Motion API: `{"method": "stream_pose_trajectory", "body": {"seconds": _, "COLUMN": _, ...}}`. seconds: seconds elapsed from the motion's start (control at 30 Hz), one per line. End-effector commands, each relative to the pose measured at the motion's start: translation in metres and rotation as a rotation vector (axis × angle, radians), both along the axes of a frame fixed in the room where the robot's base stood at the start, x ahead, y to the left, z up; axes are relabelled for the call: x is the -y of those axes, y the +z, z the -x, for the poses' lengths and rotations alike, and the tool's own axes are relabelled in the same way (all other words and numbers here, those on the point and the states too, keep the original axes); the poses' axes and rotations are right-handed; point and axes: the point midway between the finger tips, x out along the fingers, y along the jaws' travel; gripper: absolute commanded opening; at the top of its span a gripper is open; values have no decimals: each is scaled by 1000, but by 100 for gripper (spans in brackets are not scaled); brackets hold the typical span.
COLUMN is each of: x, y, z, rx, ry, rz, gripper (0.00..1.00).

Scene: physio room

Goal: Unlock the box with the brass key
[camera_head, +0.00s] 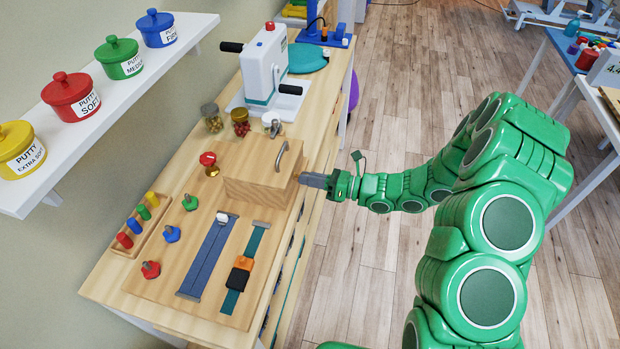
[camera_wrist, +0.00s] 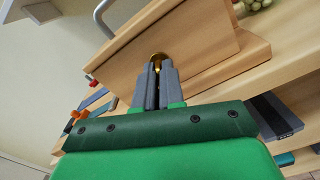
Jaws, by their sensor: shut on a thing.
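The wooden box (camera_head: 262,176) stands on the board on the table, with a grey handle (camera_head: 281,155) on top. In the wrist view the box's face (camera_wrist: 205,45) is right in front of my gripper (camera_wrist: 155,75). A bit of brass, the key (camera_wrist: 158,57), shows between the fingertips, against the box's face. My gripper is shut on it. In the head view my gripper (camera_head: 312,180) is at the box's right side. The key is hidden there. I cannot tell how far the key is in the lock.
On the board lie a blue strip (camera_head: 208,256), a teal strap with an orange buckle (camera_head: 241,271) and several coloured knobs (camera_head: 171,234). Jars (camera_head: 241,122) and a white hand-crank device (camera_head: 266,70) stand behind the box.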

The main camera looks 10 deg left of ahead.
Motion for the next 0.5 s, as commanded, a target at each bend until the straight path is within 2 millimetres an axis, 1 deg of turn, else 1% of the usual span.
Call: {"method": "stream_pose_trajectory", "body": {"seconds": 0.5, "x": 0, "y": 0, "z": 0, "rx": -490, "ry": -2, "rz": 1, "gripper": 0}}
